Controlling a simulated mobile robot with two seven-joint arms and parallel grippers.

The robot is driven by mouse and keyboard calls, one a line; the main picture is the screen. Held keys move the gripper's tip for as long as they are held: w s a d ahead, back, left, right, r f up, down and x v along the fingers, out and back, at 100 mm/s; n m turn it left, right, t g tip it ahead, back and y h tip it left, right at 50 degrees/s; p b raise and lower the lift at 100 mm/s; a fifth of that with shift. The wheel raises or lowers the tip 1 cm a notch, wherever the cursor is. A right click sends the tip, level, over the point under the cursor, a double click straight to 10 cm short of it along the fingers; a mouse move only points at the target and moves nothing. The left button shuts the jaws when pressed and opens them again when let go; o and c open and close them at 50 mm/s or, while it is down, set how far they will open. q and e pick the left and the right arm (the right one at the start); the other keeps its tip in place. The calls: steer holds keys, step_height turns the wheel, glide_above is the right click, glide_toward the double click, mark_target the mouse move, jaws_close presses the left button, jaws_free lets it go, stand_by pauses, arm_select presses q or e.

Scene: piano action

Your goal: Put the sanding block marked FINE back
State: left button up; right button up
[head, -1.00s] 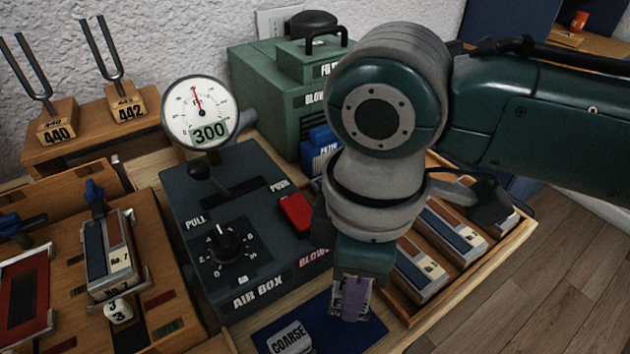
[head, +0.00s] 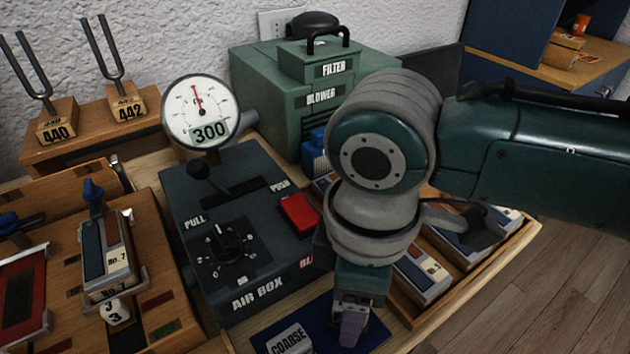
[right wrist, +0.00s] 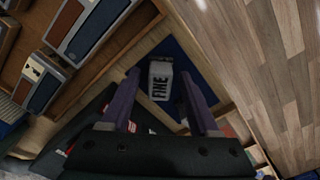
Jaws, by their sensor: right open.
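The sanding block marked FINE (right wrist: 160,82) is a small pale block with dark letters. In the right wrist view it appears on a dark blue mat (right wrist: 184,55), between the two purple fingers of my right gripper (right wrist: 158,78). The fingers are open, with a gap on each side of the block. In the head view my right gripper (head: 351,325) points down over the right part of the blue mat (head: 328,312), and the FINE block is hidden there. The COARSE block (head: 289,342) lies on the mat to the left. My left gripper is not in view.
The dark air box (head: 245,275) stands behind the mat, left of my right arm. A wooden tray (head: 425,311) of blue-and-white parts lies to the right, near the table edge. The green blower (head: 262,85) is at the back.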

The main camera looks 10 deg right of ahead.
step_height(320, 180, up, 12)
steer(key=p, duration=0.3)
steer(key=s+a+f+m+t+y, duration=0.2)
steer(key=s+a+m+y, duration=0.1)
steer(key=s+m, duration=0.25)
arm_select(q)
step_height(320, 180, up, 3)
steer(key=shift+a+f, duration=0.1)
arm_select(e)
steer(key=s+d+m+h, duration=0.1)
steer(key=s+d+m, duration=0.1)
steer(key=d, duration=0.4)
steer(key=s+d+f+m+t+h, duration=0.1)
steer(key=s+d+m, duration=0.2)
steer(key=d, duration=0.3)
steer(key=shift+s+d+t+h, duration=0.15)
steer(key=shift+s+t+h, duration=0.2)
steer(key=shift+s, duration=0.5)
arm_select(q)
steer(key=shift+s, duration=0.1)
arm_select(e)
steer(key=shift+m, duration=0.25)
